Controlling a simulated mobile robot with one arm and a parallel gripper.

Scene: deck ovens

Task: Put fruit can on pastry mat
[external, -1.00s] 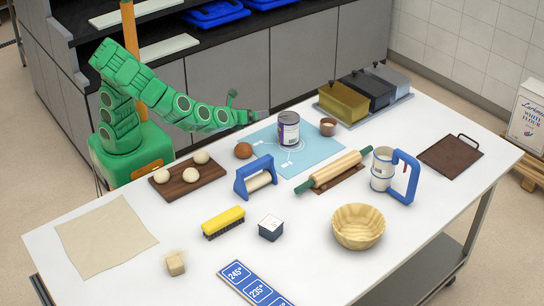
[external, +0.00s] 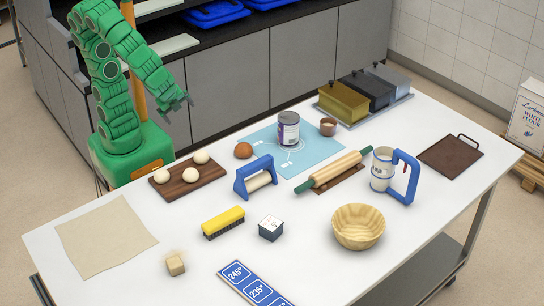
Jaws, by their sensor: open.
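The fruit can (external: 289,128), grey with a purple and white label, stands upright on the light blue pastry mat (external: 321,148), towards its back middle. My gripper (external: 181,108) is open and empty. It hangs in the air at the left, beyond the table's back edge and well apart from the can and the mat. Nothing hides the can.
Near the mat are a brown ball (external: 243,150), a copper cup (external: 328,127), a rolling pin (external: 335,170) and a blue-framed roller (external: 256,178). A board with dough balls (external: 208,174) lies left. Lidded bins (external: 344,103) stand behind.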

